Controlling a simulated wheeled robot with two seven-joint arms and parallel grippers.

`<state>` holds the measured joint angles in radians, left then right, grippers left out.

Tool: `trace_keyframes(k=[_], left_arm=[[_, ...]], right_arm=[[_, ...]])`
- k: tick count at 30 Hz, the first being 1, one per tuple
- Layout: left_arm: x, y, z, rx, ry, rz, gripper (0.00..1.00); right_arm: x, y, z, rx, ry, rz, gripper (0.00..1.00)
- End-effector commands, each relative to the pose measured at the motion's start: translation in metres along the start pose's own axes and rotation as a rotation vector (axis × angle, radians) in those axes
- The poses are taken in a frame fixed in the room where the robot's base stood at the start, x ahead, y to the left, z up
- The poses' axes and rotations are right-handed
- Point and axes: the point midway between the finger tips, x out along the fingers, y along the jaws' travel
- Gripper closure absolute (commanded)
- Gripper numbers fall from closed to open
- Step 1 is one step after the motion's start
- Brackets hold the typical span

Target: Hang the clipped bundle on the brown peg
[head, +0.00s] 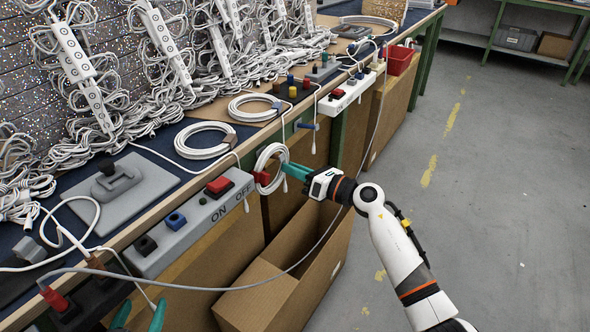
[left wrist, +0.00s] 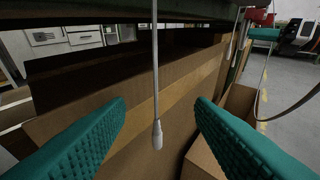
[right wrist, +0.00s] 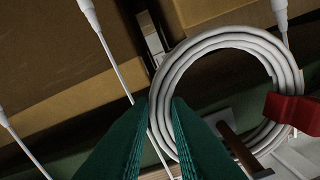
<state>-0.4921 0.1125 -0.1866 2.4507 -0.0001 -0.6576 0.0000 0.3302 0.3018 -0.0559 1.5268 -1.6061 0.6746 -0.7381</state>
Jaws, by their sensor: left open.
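The clipped bundle is a white cable coil (head: 262,160) with a red clip (head: 261,178), upright at the bench's front edge. My right gripper (head: 287,169) holds its side; in the right wrist view the teal fingers are nearly together on the coil (right wrist: 172,72), with the red clip (right wrist: 292,109) at the far side. A brown bar (right wrist: 236,147), apparently the brown peg, shows inside the ring; I cannot tell whether it passes through. My left gripper (head: 140,317) is open at the bottom left; a hanging white cord with a plug end (left wrist: 157,134) shows between its fingers.
A grey switch strip (head: 190,222) lines the bench edge. A blue peg (head: 307,126) sticks out further along. An open cardboard box (head: 262,298) stands below. Other coils (head: 205,141) lie on the bench. A grey cable loops across the front. Floor at right is clear.

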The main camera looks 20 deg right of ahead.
Motion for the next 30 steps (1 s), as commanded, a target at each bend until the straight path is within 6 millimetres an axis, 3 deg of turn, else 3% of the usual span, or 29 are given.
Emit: trace_keyframes(k=[1, 5, 16, 21, 30], left_arm=[[0.0, 0.0, 0.0, 0.0, 0.0, 0.0, 0.51], [0.0, 0.0, 0.0, 0.0, 0.001, 0.0, 0.51], [0.0, 0.0, -0.002, -0.001, 0.013, 0.0, 0.51], [-0.006, 0.002, -0.02, -0.001, 0.118, 0.004, 0.51], [-0.012, 0.005, -0.035, -0.001, 0.219, 0.011, 0.51]], right_arm=[[0.0, 0.0, 0.0, 0.0, 0.0, 0.0, 0.77], [0.0, 0.0, 0.0, 0.0, 0.0, 0.0, 0.58], [-0.007, 0.001, 0.0, -0.001, -0.001, 0.002, 0.58], [-0.036, 0.0, 0.0, -0.001, -0.003, 0.002, 0.58], [-0.098, 0.0, 0.001, -0.001, -0.003, 0.002, 0.58]])
